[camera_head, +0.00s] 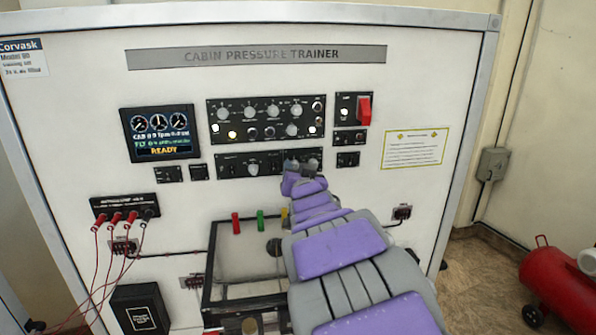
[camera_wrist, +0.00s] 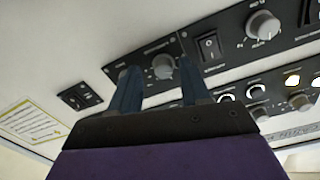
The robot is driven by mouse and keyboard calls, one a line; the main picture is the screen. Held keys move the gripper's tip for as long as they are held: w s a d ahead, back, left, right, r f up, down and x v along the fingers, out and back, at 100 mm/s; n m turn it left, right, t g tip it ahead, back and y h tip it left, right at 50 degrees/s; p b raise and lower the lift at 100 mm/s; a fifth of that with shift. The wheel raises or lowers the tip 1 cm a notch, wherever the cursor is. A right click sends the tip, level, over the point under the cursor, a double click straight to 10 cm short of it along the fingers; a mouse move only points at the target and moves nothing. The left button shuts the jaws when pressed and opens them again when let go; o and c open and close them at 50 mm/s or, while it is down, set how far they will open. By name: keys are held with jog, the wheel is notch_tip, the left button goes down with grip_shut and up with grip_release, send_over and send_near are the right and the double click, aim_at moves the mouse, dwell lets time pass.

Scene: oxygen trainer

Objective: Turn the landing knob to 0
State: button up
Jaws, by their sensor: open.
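My gripper (camera_head: 303,166) is at the right part of the lower control strip in the head view. In the wrist view my gripper (camera_wrist: 158,80) is open, one finger on each side of a round grey knob (camera_wrist: 163,67). The knob lies between the fingertips; I cannot tell whether they touch it. My gripper largely hides it in the head view. Another grey knob (camera_head: 252,169) sits further left on the same strip and also shows in the wrist view (camera_wrist: 262,25). The labels are too small to read, so I cannot tell which is the landing knob or its setting.
A rocker switch (camera_wrist: 208,47) is close beside the right finger. The upper panel (camera_head: 265,120) carries several knobs and lit buttons. A red switch guard (camera_head: 364,110) is to its right. The display (camera_head: 160,133) reads READY. Red leads (camera_head: 115,219) hang at lower left.

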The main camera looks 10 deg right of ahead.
jog(key=shift+a, duration=0.35)
jog(key=c, duration=0.4)
jog(key=shift+d, duration=0.15)
grip_shut()
jog(key=n+b, duration=0.2)
jog(key=n, duration=0.3)
jog(key=shift+n, duration=0.3)
jog(key=shift+o, duration=2)
grip_release()
jog(key=shift+s+f, duration=0.1)
jog(key=shift+s, duration=0.05)
